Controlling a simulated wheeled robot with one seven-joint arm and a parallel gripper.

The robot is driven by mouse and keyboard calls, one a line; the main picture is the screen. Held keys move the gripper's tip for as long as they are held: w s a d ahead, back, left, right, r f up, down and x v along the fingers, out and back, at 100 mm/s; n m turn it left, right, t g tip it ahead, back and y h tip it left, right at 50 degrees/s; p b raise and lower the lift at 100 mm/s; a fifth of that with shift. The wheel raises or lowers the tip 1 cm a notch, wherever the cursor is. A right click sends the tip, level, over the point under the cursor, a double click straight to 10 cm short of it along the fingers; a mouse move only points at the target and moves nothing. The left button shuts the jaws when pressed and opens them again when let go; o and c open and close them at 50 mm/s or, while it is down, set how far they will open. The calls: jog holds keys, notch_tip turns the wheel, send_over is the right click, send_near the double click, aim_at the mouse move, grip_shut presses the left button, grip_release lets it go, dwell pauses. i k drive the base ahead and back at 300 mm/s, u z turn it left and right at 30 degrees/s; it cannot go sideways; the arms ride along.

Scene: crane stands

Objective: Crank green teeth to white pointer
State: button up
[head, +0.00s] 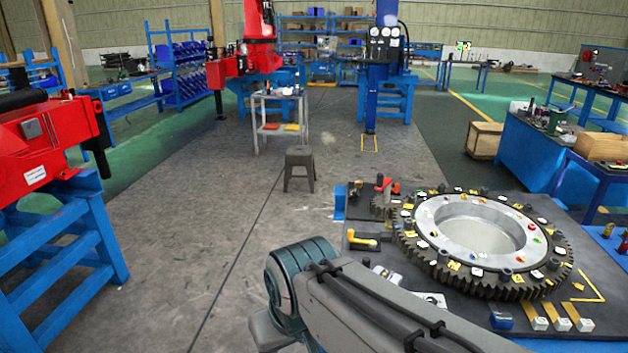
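A large dark toothed ring gear (447,283) lies flat on a dark-topped bench (380,262) at the right of the head view. A pale metal ring (437,227) sits inside it, with small red, yellow, blue and white marks. A smaller toothed gear (381,206) is at its left edge. A yellow handle (362,241) lies left of the ring, and a red handle (387,185) is behind it. I cannot make out the green teeth or white pointer for certain. My gripper is out of view; only my arm shows at the bottom, in front of the bench.
Several white blocks (540,324) and a blue item (501,320) are at the bench's front. A grey stool (300,168) stands on the floor behind. A blue stand with a red machine (50,140) is at left. The floor between is open.

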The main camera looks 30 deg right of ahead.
aim_at(382, 206)
jog(key=u, duration=0.35)
jog(key=k, duration=0.25)
jog(key=z, duration=1.05)
jog(key=i, duration=0.45)
jog(key=u, duration=0.05)
